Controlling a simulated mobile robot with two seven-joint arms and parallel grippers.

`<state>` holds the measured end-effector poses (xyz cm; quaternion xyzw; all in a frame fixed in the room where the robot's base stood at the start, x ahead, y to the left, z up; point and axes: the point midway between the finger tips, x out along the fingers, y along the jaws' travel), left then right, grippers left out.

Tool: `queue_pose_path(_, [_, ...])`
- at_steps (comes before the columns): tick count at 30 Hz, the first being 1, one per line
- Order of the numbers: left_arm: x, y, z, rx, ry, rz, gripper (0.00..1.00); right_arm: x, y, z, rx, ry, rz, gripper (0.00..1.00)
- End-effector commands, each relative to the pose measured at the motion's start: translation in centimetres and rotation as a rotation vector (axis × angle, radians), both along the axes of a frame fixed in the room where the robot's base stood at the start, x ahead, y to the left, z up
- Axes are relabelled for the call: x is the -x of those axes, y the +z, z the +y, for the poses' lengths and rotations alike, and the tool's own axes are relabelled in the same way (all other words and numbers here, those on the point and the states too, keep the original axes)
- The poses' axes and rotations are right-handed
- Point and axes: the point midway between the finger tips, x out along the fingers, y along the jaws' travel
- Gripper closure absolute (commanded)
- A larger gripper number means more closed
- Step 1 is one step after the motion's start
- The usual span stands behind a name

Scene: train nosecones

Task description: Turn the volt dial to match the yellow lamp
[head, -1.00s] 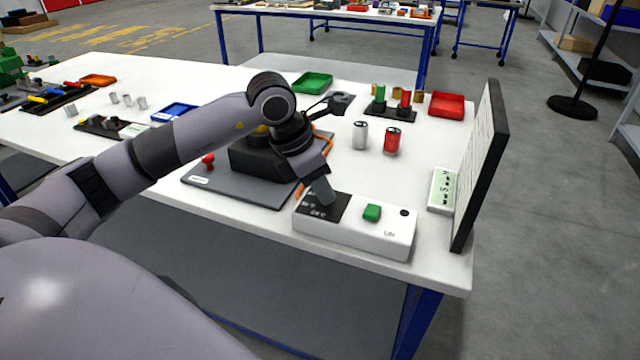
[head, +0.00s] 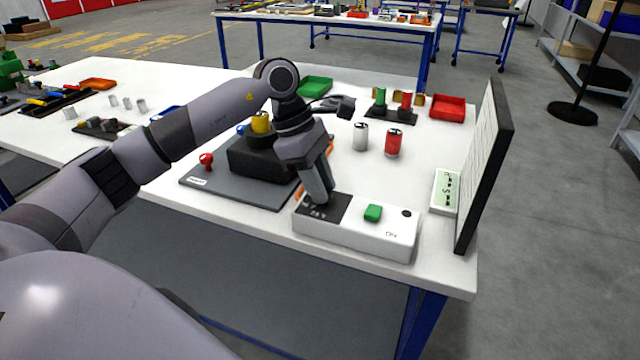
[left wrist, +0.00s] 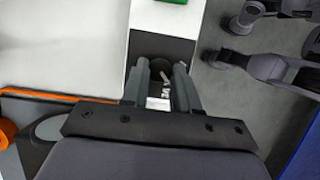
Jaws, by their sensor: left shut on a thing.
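A white box (head: 360,237) with a black panel (head: 334,208) at its left end stands near the table's front edge. My left gripper (head: 322,199) points down onto this panel, its fingers shut on the volt dial. In the left wrist view the dark round dial (left wrist: 158,72) shows between the fingertips, with white marks on the panel in front of it. In the head view the fingers hide the dial, so I cannot read its setting. A yellow round piece (head: 260,122), possibly the yellow lamp, stands on a black block. My right gripper is not in view.
The box has a green button (head: 372,212). A grey board (head: 225,190) bears the black block (head: 256,165) and a red knob (head: 206,160). A silver can (head: 361,136) and a red can (head: 393,143) stand behind; an upright panel (head: 483,165) is at the right.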

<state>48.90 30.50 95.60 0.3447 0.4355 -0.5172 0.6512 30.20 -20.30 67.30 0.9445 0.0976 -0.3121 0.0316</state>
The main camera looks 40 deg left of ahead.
Motion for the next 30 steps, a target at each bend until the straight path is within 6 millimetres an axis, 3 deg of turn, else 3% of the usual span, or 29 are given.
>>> queue_pose_path(12, [-0.26, 0.10, 0.04, 0.000, -0.216, -0.003, 1.00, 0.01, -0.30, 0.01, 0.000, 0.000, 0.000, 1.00])
queue_pose_path(30, [-0.29, 0.11, 0.05, -0.001, -0.256, -0.004, 1.00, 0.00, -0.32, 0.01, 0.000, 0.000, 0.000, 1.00])
